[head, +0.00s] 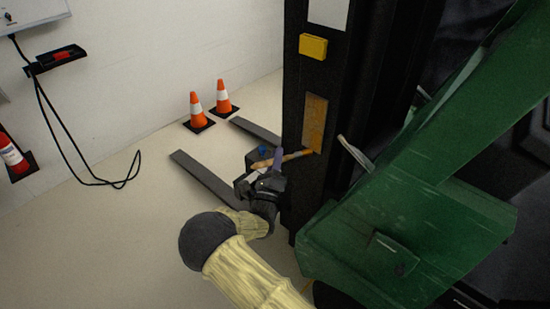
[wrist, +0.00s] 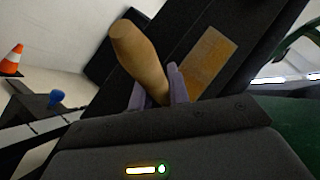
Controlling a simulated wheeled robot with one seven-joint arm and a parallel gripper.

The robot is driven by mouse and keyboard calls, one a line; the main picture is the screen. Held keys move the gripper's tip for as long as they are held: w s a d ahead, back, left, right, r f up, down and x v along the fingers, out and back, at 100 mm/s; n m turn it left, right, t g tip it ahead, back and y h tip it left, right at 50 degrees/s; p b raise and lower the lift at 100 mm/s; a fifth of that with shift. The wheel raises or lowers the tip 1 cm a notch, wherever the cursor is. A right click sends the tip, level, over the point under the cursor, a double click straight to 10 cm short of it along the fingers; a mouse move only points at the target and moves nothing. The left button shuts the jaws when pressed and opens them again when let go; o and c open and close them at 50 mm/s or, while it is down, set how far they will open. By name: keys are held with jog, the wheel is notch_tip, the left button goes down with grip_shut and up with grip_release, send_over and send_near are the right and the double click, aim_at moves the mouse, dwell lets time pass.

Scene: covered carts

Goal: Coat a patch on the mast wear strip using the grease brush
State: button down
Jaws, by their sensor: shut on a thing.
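The mast wear strip (head: 315,122) is a tan-brown upright plate on the black mast of a green forklift. It also shows in the wrist view (wrist: 208,62), just beyond my gripper. My gripper (head: 278,160) is shut on the grease brush (head: 297,156), which lies nearly level and points right. The brush's far end is at the lower part of the strip; I cannot tell whether it touches. In the wrist view the brush's wooden handle (wrist: 140,52) rises between the purple fingertips (wrist: 158,93). The bristles are hidden there.
The green forklift body (head: 410,225) is close on the right. Two fork tines (head: 205,180) reach out low to the left. Orange cones (head: 197,112) stand by the white wall. A yellow block (head: 313,46) sits on the mast above the strip.

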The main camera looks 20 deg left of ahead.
jog(key=shift+w+d, duration=0.15)
jog(key=shift+w, duration=0.25)
jog(key=shift+r, duration=0.1)
dwell(0.3)
jog(key=shift+r+p, duration=1.6)
jog(key=shift+p, duration=0.25)
jog(key=shift+w+r, duration=0.1)
jog(key=shift+r, duration=0.1)
jog(key=shift+r+p, duration=1.4)
jog(key=shift+p, duration=0.3)
jog(key=shift+r+p, duration=1.5)
jog(key=shift+p, duration=0.15)
jog(key=shift+r, duration=0.15)
